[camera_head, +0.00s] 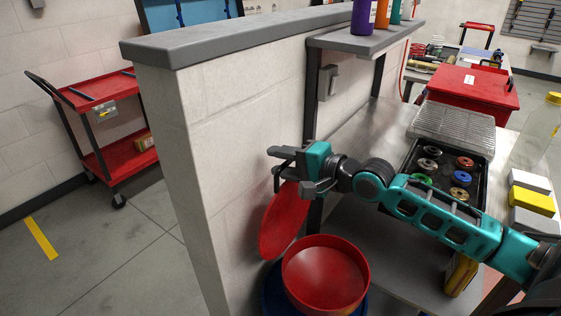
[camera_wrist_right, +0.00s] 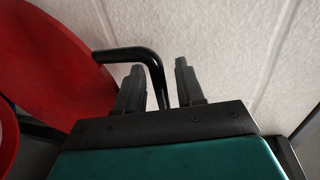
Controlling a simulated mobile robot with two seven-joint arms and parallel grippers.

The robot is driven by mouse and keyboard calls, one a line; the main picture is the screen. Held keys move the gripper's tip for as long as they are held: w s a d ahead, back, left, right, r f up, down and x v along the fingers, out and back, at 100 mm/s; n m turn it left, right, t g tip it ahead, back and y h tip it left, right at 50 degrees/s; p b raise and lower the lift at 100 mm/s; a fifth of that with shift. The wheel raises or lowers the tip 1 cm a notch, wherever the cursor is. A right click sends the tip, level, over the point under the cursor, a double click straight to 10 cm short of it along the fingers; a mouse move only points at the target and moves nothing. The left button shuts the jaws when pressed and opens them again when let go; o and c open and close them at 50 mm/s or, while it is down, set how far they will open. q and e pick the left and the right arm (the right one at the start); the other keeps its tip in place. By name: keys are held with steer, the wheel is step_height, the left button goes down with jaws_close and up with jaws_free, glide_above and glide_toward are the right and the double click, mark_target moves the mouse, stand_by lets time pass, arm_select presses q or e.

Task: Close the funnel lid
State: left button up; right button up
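The red funnel (camera_head: 325,276) sits low in the middle of the head view, with its round opening facing up. Its red lid (camera_head: 283,222) stands raised and tilted beside the wall, behind and left of the funnel. The lid also fills the left of the right wrist view (camera_wrist_right: 48,62). A bent black bar (camera_wrist_right: 130,53) runs from the lid to my fingers. My right gripper (camera_head: 283,167) is just above the lid, its fingers apart. In the wrist view, the bar's end lies between the fingers (camera_wrist_right: 158,82); contact cannot be told. My left gripper is not in view.
A pale wall (camera_head: 220,130) stands close to the lid and my right gripper. A shelf with bottles (camera_head: 365,40) juts out above. Right of the funnel is a metal bench (camera_head: 365,225) with a black tray of colored rings (camera_head: 440,172). A red cart (camera_head: 120,155) stands far left.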

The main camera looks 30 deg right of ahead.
steer(key=shift+w, duration=0.2)
steer(key=shift+c, duration=0.3)
jaws_close()
stand_by(0.3)
